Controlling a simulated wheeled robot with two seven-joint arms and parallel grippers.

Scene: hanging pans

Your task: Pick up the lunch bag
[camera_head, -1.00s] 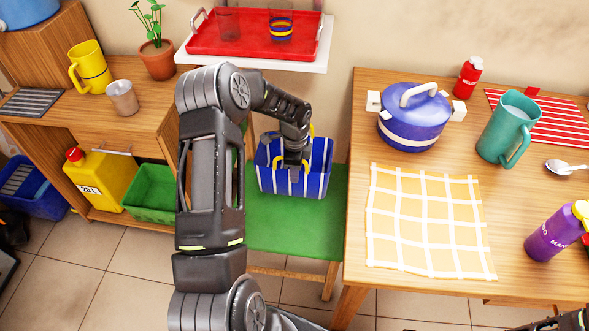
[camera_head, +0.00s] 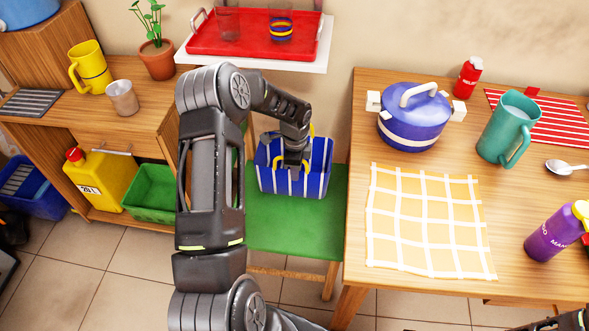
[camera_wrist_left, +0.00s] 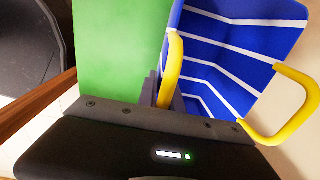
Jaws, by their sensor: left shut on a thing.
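The lunch bag (camera_head: 313,176) is blue with white stripes and yellow handles. In the head view it stands upright on the green seat of a wooden stool or chair. My left gripper (camera_head: 292,167) reaches down to the bag from above and hides part of it. In the left wrist view, the blue striped bag (camera_wrist_left: 235,50) fills the upper right. My left gripper (camera_wrist_left: 165,92) is shut on the nearer yellow handle (camera_wrist_left: 172,70). The other yellow handle (camera_wrist_left: 290,115) stands free on the right. My right gripper cannot be made out; only a bit of dark arm shows at the bottom right corner.
The green seat (camera_head: 290,225) has free room in front of the bag. A wooden table (camera_head: 350,220) with a blue pot (camera_head: 415,125) stands close on the right. A white shelf (camera_head: 250,62) with a red tray hangs above and behind. A wooden cabinet is on the left.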

